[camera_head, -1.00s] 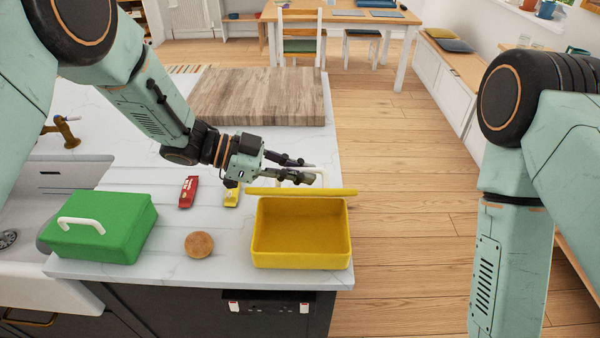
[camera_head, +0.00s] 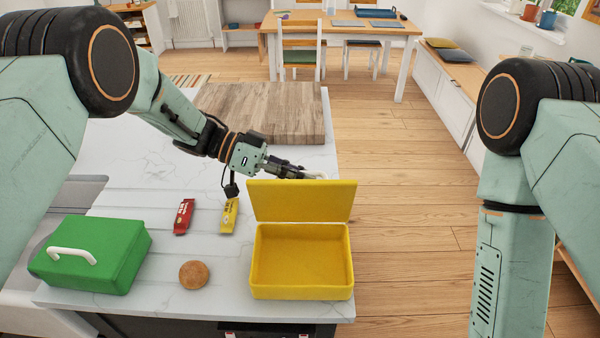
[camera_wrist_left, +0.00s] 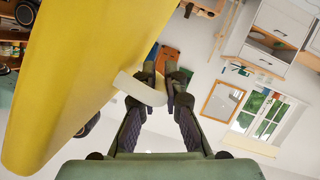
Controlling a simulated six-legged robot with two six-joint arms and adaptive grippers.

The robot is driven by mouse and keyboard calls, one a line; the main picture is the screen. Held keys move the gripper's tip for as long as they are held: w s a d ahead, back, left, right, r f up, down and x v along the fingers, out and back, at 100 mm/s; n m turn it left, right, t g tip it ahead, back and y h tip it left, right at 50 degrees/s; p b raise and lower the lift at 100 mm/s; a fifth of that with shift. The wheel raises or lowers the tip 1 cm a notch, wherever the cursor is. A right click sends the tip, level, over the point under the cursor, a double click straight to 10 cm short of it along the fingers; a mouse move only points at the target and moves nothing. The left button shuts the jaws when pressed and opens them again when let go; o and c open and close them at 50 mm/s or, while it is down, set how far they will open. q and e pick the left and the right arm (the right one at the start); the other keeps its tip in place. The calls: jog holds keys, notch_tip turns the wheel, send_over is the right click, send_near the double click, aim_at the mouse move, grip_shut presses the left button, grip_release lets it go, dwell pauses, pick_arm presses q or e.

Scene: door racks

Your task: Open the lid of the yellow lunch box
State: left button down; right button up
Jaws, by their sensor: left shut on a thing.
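The yellow lunch box (camera_head: 302,292) stands at the front right of the counter, its inside showing empty. Its yellow lid (camera_head: 302,201) is raised, near upright along the box's back edge. The lid's white handle (camera_head: 316,176) shows just past its top edge. My left gripper (camera_head: 304,174) is behind the lid, shut on the handle. In the left wrist view the lid (camera_wrist_left: 75,75) fills the left side and the handle (camera_wrist_left: 140,88) runs between the fingers (camera_wrist_left: 160,84). My right arm shows at the right of the head view, but its gripper is outside the frame.
A green lunch box (camera_head: 95,265) with a closed lid stands at the left. A red packet (camera_head: 183,217), a yellow packet (camera_head: 229,215) and a round brown bun (camera_head: 193,274) lie between the boxes. A wooden board (camera_head: 265,110) lies at the back. Floor is open right of the counter.

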pick_arm(q)
jog(key=shift+w, duration=0.15)
jog(key=c, duration=1.7)
grip_release()
jog(key=shift+a, duration=0.15)
jog(key=shift+w+a+f, duration=0.1)
jog(key=shift+w, duration=0.1)
jog(key=shift+v, duration=5.95)
jog(key=shift+a+f, duration=0.1)
jog(key=shift+a, duration=0.05)
